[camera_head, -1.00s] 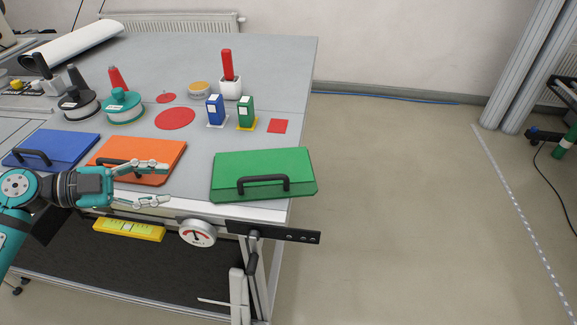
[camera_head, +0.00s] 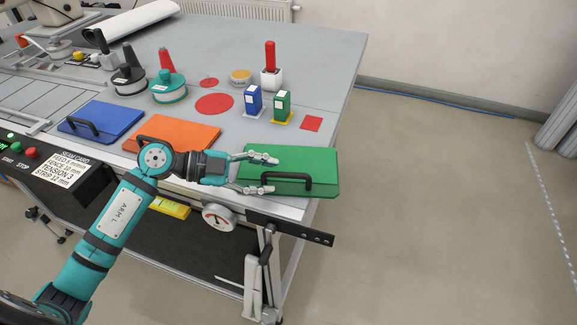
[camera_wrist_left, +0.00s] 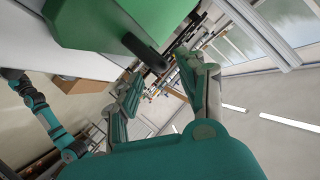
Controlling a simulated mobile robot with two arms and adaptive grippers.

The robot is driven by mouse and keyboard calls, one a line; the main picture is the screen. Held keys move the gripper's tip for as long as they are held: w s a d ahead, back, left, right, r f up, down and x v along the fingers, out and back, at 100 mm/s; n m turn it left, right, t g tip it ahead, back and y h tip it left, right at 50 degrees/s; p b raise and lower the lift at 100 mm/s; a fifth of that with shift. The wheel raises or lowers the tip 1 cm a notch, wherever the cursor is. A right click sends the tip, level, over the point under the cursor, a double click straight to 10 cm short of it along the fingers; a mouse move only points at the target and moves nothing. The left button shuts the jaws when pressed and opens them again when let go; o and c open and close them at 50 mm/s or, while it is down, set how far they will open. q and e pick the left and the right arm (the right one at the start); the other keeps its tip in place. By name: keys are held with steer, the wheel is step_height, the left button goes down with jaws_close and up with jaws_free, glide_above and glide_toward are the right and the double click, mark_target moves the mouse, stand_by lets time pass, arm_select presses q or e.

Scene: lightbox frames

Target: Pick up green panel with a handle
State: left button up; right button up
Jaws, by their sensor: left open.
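The green panel (camera_head: 318,160) lies flat at the front right corner of the grey table, with a black handle (camera_head: 286,179) along its front side. My left gripper (camera_head: 270,173) is open and empty, its fingers pointing right at the panel's left end, near the handle. In the left wrist view the panel (camera_wrist_left: 120,22) fills the upper left, and the end of its black handle (camera_wrist_left: 146,52) sticks out just beyond the open fingers (camera_wrist_left: 160,88). The handle appears outside the fingers' grip. My right gripper is not in view.
An orange panel (camera_head: 190,133) and a blue panel (camera_head: 108,117) lie to the left. Blue (camera_head: 253,100) and green (camera_head: 282,106) boxes stand behind the green panel. A round gauge (camera_head: 219,217) and black bracket (camera_head: 300,230) are below the front edge. Floor is clear on the right.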

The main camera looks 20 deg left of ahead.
mark_target(280, 173)
arm_select(q)
steer(key=shift+w+d, duration=0.2)
steer(key=shift+d, duration=0.1)
steer(key=x, duration=0.2)
steer(key=p+x, duration=0.1)
steer(key=shift+w+d+r, duration=0.1)
steer(key=shift+w+d, duration=0.2)
steer(key=shift+w+d+f, duration=0.1)
steer(key=shift+d+f, duration=0.1)
steer(key=shift+d, duration=0.2)
steer(key=c, duration=0.7)
jaws_close()
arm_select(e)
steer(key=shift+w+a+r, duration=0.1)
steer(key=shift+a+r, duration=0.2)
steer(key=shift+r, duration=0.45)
